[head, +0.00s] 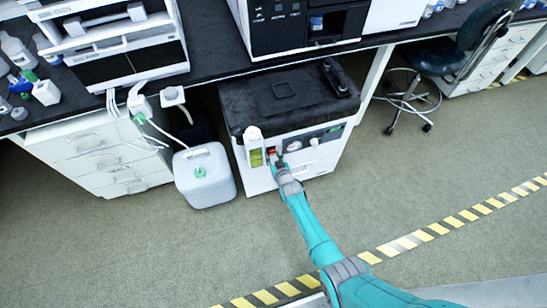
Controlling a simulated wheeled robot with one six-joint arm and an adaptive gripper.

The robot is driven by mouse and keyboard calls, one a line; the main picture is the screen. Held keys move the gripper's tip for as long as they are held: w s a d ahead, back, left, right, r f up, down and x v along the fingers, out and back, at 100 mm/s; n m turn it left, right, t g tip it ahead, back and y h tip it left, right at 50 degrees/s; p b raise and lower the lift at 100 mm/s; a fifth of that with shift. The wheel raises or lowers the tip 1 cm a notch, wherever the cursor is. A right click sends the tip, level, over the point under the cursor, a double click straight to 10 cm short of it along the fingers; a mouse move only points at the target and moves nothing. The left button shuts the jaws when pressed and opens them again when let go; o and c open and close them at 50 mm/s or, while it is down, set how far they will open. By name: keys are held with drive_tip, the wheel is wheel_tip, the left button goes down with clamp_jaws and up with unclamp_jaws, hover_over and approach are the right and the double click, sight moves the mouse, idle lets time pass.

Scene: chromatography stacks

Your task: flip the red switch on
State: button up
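The red switch (271,151) is a small red patch on the front panel of a white, black-topped unit (320,160) under the bench. My gripper (276,161) is at the end of my teal arm, right at the panel by the switch. It partly covers the switch area. I cannot tell whether it touches the switch, nor which way the switch is set. The fingers are too small and dark to tell open from shut.
A white jerrycan (205,178) stands on the floor left of the unit. White drawers (100,158) are further left, and an office chair (425,60) is at the upper right. The black bench (215,60) overhangs behind. The floor in front, crossed by striped tape (440,228), is clear.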

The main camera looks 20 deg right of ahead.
clamp_jaws()
drive_tip(key=shift+f, duration=0.1)
drive_tip(key=shift+w+f+t, duration=0.2)
drive_tip(key=shift+f+t, duration=0.1)
drive_tip(key=shift+t, duration=0.7)
drive_tip(key=shift+s+t, duration=0.1)
drive_tip(key=shift+t, duration=0.3)
unclamp_jaws()
